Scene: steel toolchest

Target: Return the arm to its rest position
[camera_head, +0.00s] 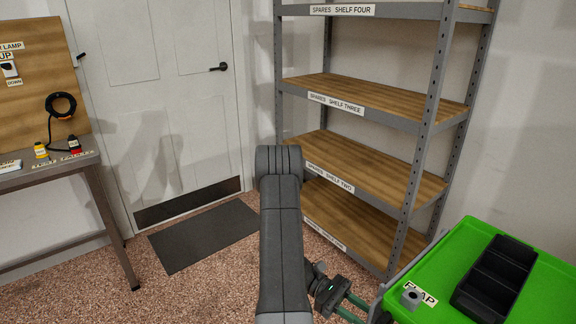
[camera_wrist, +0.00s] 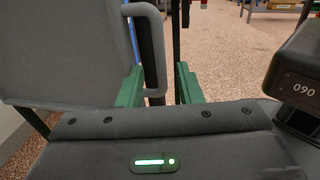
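My arm rises in the middle of the head view as dark grey links, bent at a rounded joint near the shelf unit. My gripper (camera_head: 352,308) shows low in the head view, just right of the arm and left of the green-topped chest. Its two green fingers point right and are apart. In the wrist view the fingers of my gripper (camera_wrist: 160,86) stand apart with a gap between them, and I see nothing held. Grey and dark parts fill much of the wrist view; a dark one at the right reads "090".
The toolchest (camera_head: 455,260) has a green top carrying a black divided tray (camera_head: 495,278) and a small grey block (camera_head: 411,297). The spares shelves (camera_head: 375,95) stand behind my arm, bare where seen. A bench (camera_head: 45,172) is at left. Open floor and a mat (camera_head: 205,236) lie between.

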